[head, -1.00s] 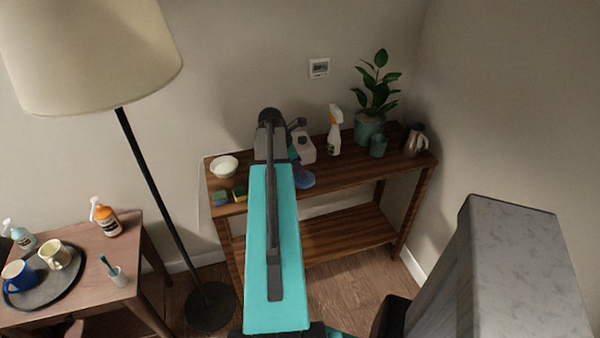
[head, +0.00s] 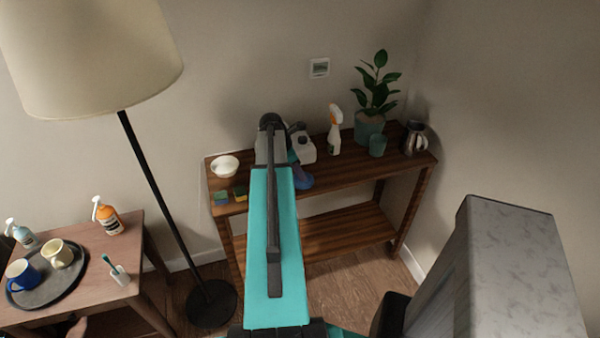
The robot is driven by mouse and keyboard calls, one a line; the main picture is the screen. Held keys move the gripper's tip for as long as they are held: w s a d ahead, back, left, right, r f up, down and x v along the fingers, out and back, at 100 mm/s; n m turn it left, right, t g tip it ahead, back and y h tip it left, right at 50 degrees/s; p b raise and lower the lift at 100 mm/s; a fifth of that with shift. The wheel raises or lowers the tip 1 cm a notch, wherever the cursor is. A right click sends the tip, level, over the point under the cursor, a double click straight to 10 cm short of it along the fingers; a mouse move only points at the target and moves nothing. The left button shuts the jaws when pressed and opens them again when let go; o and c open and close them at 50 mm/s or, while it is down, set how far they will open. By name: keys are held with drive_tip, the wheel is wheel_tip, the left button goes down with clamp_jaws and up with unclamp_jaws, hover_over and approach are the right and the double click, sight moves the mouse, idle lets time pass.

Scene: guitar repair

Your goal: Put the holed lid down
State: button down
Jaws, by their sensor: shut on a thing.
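I cannot make out the holed lid in the head view. My teal arm reaches away over the wooden console table (head: 345,178), and its far end is above the table's left-middle part. My gripper is hidden behind my own arm, so its fingers and anything between them do not show. A white container-like shape with a dark top (head: 303,150) and a blue object (head: 303,178) show just right of the arm's far end; the arm partly covers them.
A white bowl (head: 225,166) and sponges (head: 231,197) are left of my arm. A spray bottle (head: 334,135), potted plant (head: 369,128), green cup (head: 377,146) and metal pitcher (head: 414,140) stand right. A lamp (head: 150,180) and side table (head: 75,278) are left.

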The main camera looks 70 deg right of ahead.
drive_tip(key=shift+f, duration=0.55)
drive_tip(key=shift+f, duration=0.1)
drive_tip(key=c, duration=1.7)
unclamp_jaws()
drive_tip(key=shift+b+v, duration=1.35)
drive_tip(key=shift+v, duration=4.8)
drive_tip(key=shift+s, duration=0.1)
